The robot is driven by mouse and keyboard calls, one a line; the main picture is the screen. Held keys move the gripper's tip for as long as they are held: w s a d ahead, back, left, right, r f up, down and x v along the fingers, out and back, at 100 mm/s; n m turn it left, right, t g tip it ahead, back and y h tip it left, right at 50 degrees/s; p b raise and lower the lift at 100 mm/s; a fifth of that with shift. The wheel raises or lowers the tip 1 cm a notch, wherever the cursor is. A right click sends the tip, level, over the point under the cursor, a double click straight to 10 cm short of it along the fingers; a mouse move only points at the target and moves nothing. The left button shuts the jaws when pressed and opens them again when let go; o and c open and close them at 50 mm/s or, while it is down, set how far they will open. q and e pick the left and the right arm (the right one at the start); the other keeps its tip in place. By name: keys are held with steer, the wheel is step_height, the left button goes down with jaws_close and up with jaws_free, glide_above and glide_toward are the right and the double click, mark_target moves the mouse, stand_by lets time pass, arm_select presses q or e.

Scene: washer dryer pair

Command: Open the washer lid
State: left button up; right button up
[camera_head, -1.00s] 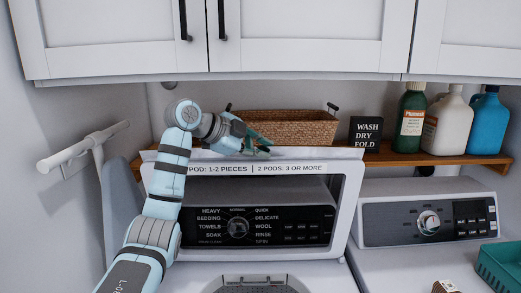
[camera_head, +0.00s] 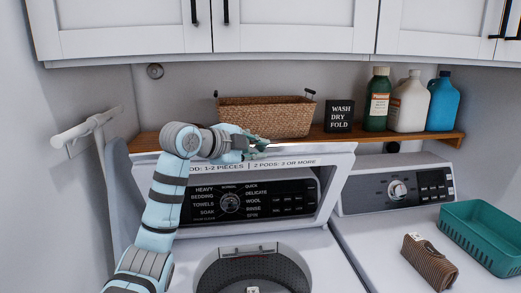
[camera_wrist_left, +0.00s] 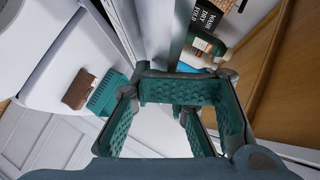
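The washer lid (camera_head: 338,178) stands raised at the back of the washer, a white frame with a window and a pod label along its top. The control panel shows through its window. The open drum (camera_head: 253,272) shows below it. My left gripper (camera_head: 259,149) is at the lid's top edge, near its middle, with its fingers apart. In the left wrist view the ridged teal fingers (camera_wrist_left: 182,112) are spread with nothing clearly between them. Whether they touch the lid cannot be told. My right gripper is not in view.
A wooden shelf (camera_head: 440,138) behind the lid holds a wicker basket (camera_head: 265,117), a black sign (camera_head: 339,117) and several bottles. White cabinets (camera_head: 290,28) hang above. The dryer top at right bears a teal basket (camera_head: 487,235) and a brown striped item (camera_head: 428,262).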

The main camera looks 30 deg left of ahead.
arm_select(q)
steer(key=o, duration=0.5)
steer(key=shift+a+f, duration=0.35)
steer(key=shift+a, duration=0.05)
steer(key=shift+o, duration=0.2)
steer(key=shift+a+f, duration=0.1)
steer(key=shift+a, duration=0.2)
steer(key=shift+d, duration=0.1)
